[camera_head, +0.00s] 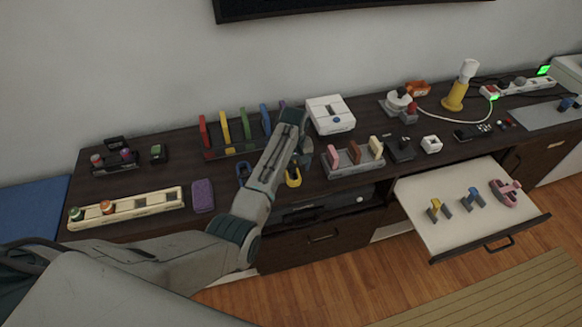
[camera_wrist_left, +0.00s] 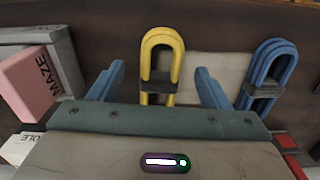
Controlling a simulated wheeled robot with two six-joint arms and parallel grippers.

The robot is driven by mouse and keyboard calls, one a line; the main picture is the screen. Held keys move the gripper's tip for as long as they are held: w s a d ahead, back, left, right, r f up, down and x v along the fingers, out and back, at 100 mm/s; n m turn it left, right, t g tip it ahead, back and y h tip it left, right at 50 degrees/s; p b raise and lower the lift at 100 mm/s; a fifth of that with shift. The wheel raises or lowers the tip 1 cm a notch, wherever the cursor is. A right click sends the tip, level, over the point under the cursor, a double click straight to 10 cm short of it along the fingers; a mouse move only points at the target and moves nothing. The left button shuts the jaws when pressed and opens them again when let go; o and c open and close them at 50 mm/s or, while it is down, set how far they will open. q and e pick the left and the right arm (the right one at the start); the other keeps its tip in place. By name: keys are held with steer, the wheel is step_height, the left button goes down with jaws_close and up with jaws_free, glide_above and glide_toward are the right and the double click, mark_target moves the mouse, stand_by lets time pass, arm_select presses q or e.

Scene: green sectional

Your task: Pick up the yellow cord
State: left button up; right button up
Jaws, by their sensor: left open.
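The yellow cord (camera_head: 294,177) is a folded loop with a dark band, lying on the dark cabinet top near its front edge. In the left wrist view the yellow cord (camera_wrist_left: 163,52) shows between the two blue-grey fingers of my left gripper (camera_wrist_left: 159,80). Those fingers are apart, one on each side of it, and not closed on it. The cord's lower end is hidden behind the gripper body. In the head view my left gripper (camera_head: 298,160) is just above the cord, mostly hidden by my own wrist. My right gripper is not in view.
A similar blue cord (camera_head: 243,173) lies to the left of the yellow one; it also shows in the wrist view (camera_wrist_left: 268,72). A grey holder with pink, brown and cream blocks (camera_head: 353,160) is close on the right. An open drawer (camera_head: 455,235) sticks out at right.

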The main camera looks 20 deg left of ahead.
mark_target(292, 173)
arm_select(q)
steer(key=shift+a+f, duration=0.1)
steer(key=shift+f, duration=1.3)
steer(key=c, duration=1.1)
steer(key=shift+r, duration=0.55)
step_height(292, 173, up, 8)
steer(key=shift+f+b, duration=0.15)
steer(key=shift+b, duration=0.6)
steer(key=shift+r, duration=0.65)
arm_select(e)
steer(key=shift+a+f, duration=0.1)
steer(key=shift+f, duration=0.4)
